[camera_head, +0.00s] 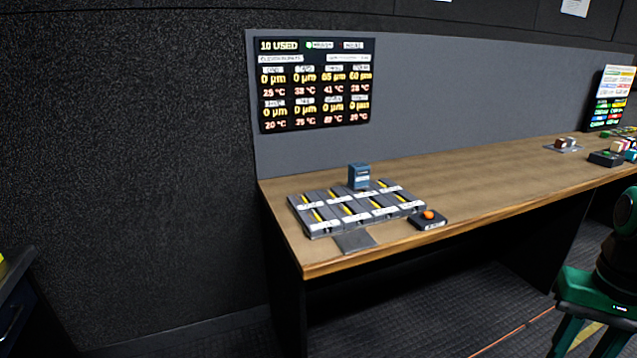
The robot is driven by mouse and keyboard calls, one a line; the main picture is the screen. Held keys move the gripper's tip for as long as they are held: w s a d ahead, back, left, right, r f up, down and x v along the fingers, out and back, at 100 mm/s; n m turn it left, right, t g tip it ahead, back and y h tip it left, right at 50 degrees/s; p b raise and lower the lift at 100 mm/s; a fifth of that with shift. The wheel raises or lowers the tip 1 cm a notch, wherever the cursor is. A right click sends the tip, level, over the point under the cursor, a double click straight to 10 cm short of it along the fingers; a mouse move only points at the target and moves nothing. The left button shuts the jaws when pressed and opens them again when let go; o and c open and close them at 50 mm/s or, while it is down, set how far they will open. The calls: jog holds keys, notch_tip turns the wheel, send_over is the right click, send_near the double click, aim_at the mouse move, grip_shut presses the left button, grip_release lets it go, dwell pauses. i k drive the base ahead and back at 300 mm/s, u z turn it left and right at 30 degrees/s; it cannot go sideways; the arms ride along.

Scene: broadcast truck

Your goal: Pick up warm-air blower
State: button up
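A small blue-grey box-shaped unit (358,176) stands upright at the back edge of a grey panel of modules (333,226) on the wooden desk. It could be the warm-air blower, but its shape and markings are too small to be sure. No other thing in view is clearly a blower.
The desk (470,170) runs along the grey back wall, its middle bare. A black box with an orange button (428,218) and a grey flat plate (354,241) lie by the panel. A display (316,85) hangs behind. Several small items lie far right.

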aim_at(358, 173)
jog(key=u, duration=0.15)
jog(key=i, duration=1)
jog(key=z, duration=0.1)
